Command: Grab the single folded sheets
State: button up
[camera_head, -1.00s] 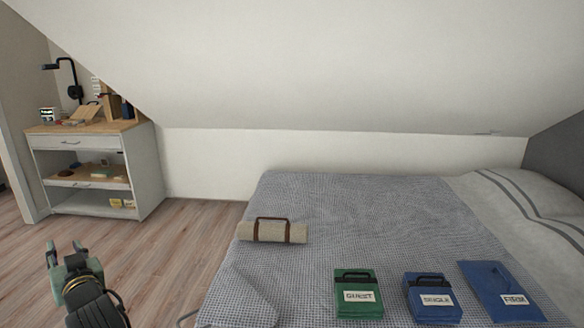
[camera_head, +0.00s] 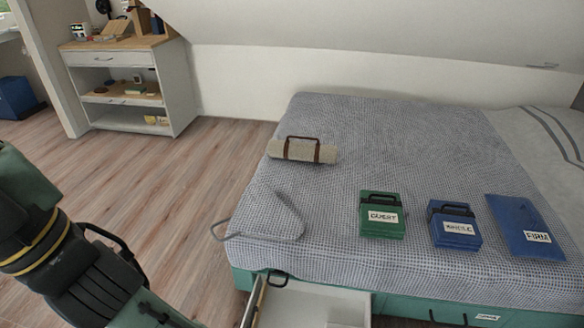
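The single folded sheets (camera_head: 454,223) are a blue folded pack with a dark handle and a white label, which seems to read SINGLE. They lie flat on the bed between a green pack labelled GUEST (camera_head: 381,214) and a larger, flat blue pack labelled FIRM (camera_head: 525,226).
An open drawer (camera_head: 315,305) juts out below the bed. A white shelf unit (camera_head: 125,85) stands behind. The floor (camera_head: 190,185) between is clear.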

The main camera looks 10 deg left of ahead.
aim_at(454, 225)
jog(key=u, duration=0.65)
jog(key=z, duration=1.4)
jog(key=i+l, duration=0.15)
jog(key=l, duration=0.2)
jog(key=i+l, duration=0.15)
jog(key=l, duration=0.15)
jog(key=i+l, duration=0.2)
jog(key=l, duration=0.15)
jog(key=i+l+z, duration=0.1)
jog(key=l, duration=0.25)
jog(key=i+l, duration=0.1)
jog(key=i, duration=0.5)
